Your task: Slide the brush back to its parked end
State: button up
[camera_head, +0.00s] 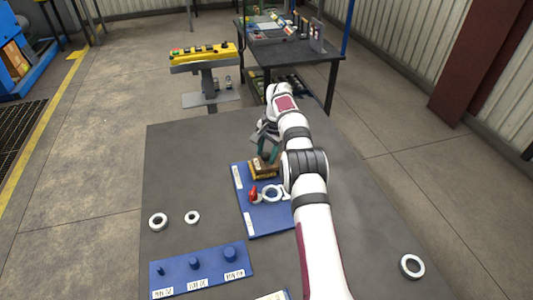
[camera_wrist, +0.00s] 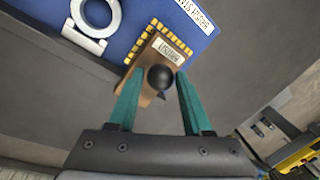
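The brush (camera_head: 264,169) is a brown block with yellow bristles along its edges, a white label and a black ball knob. It sits at the far end of a blue board (camera_head: 270,222). In the wrist view the brush (camera_wrist: 150,60) lies under my gripper, near the board's edge. My gripper (camera_wrist: 161,76) has its two green fingers on either side of the black knob (camera_wrist: 160,78), with narrow gaps visible. In the head view my gripper (camera_head: 267,150) is just above the brush, partly hidden by my arm.
A white ring fixture (camera_head: 272,193) and a red part (camera_head: 253,194) are on the board beside the brush. Loose white rings (camera_head: 158,222) lie left and one far right (camera_head: 412,266). A blue peg board (camera_head: 200,271) is at front left. The table's left back is clear.

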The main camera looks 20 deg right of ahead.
aim_at(274, 168)
jog(key=shift+o, duration=1.2)
notch_tip(274, 168, up, 16)
jog(key=s+d, duration=0.1)
jog(key=s, duration=0.1)
jog(key=shift+s+d+f, duration=0.25)
jog(key=shift+s+d, duration=0.05)
jog(key=s+a+r+n, duration=0.1)
jog(key=s+a+r, duration=0.2)
jog(key=s, duration=0.3)
jog(key=s+a+r+n+g, duration=0.1)
jog(key=s+a+r, duration=0.2)
jog(key=s, duration=0.4)
jog(key=s+a+r+n, duration=0.1)
jog(key=s+a+r, duration=0.15)
jog(key=s, duration=0.35)
jog(key=s+a+f+n, duration=0.1)
jog(key=s+f, duration=0.2)
jog(key=s, duration=0.5)
jog(key=s+a+f, duration=0.2)
jog(key=s+f, duration=0.1)
jog(key=s, duration=0.6)
jog(key=s+a+f+n+g, duration=0.1)
jog(key=s+f, duration=0.2)
jog(key=s, duration=0.5)
jog(key=shift+s+a+f+n+y, duration=0.15)
jog(key=shift+a+f+n+y, duration=0.15)
jog(key=shift+a+f, duration=0.1)
